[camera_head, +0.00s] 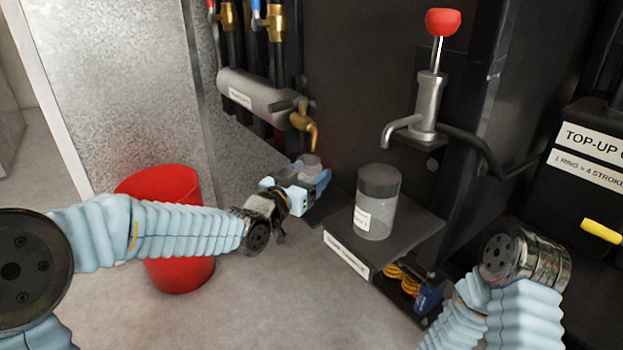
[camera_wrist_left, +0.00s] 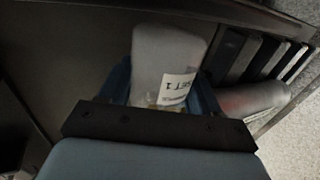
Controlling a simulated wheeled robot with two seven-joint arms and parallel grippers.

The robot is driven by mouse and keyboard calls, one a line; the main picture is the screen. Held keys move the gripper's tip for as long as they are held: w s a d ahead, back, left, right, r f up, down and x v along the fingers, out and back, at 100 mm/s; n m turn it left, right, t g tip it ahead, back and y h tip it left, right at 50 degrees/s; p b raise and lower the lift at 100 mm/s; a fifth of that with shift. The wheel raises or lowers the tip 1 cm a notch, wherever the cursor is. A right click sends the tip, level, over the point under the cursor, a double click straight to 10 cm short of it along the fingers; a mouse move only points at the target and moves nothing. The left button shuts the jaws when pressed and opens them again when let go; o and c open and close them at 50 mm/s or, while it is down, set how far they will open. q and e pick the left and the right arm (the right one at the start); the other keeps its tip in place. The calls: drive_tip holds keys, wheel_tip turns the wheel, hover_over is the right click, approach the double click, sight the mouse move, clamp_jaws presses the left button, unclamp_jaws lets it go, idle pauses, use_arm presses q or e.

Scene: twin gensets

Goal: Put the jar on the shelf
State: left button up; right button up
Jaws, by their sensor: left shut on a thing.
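A clear grey jar (camera_wrist_left: 170,60) with a white label ending in "SET 1" is between the fingers of my left gripper (camera_head: 312,176) in the left wrist view. In the head view, only the top of this held jar (camera_head: 311,160) shows, just below the brass tap. My left gripper is shut on it. A second jar (camera_head: 378,205), clear with a dark lid and a white label, stands upright on the dark shelf (camera_head: 412,236), right of my left gripper. My right arm is at the lower right, but its gripper does not show.
A red bucket (camera_head: 180,275) stands on the floor behind my left forearm. The brass tap (camera_head: 306,125) hangs from a grey cylinder (camera_head: 255,98). A pump with a red knob (camera_head: 442,22) and a spout rises behind the shelf. The shelf's right part is bare.

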use_arm(q)
drive_tip(key=shift+w+d+f+b, duration=0.35)
drive_tip(key=shift+w+f, duration=0.2)
drive_tip(key=shift+f, duration=0.15)
drive_tip(key=shift+f, duration=0.1)
drive_tip(key=shift+f, duration=0.15)
drive_tip(key=o, duration=1)
